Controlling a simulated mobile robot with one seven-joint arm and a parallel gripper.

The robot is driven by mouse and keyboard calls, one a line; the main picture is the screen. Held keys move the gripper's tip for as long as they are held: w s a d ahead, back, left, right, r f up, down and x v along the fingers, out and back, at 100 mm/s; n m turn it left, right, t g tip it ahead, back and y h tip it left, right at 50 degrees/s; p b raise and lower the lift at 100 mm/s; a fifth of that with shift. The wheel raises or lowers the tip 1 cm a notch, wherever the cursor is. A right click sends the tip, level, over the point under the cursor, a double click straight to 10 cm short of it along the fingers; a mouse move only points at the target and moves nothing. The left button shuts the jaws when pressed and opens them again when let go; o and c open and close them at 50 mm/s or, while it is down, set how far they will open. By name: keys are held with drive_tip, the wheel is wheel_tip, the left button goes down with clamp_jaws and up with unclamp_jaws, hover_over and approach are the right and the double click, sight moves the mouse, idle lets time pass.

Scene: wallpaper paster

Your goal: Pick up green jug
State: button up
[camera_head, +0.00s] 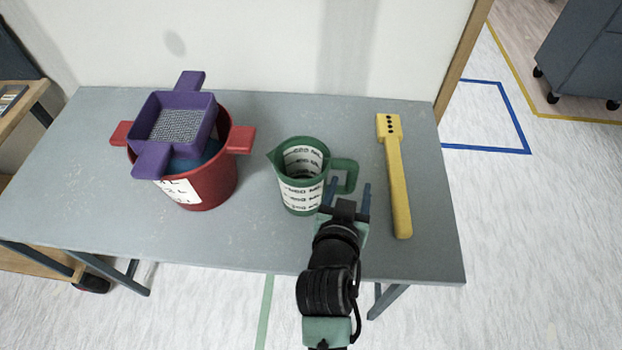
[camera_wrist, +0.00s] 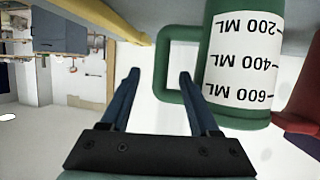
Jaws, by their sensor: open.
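The green jug (camera_head: 300,176) stands upright on the grey table, with a white scale label and its handle toward the right in the head view. In the wrist view the jug (camera_wrist: 240,62) shows at the upper right, with its handle (camera_wrist: 168,72) to its left. My gripper (camera_head: 348,187) is open at the jug's handle side. In the wrist view one blue finger of my gripper (camera_wrist: 158,80) is left of the handle and the other overlaps the handle's opening near the jug's body. I cannot tell whether either finger touches the jug.
A red bucket (camera_head: 213,186) with a purple sieve (camera_head: 202,104) on top stands left of the jug. A yellow long-handled tool (camera_head: 398,185) lies to the right. The table (camera_head: 80,200) is clear at its left and front, with a wall behind.

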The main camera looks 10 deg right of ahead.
drive_tip(key=shift+x, duration=3.9)
drive_tip(key=shift+r, duration=0.1)
drive_tip(key=shift+a, duration=0.1)
clamp_jaws()
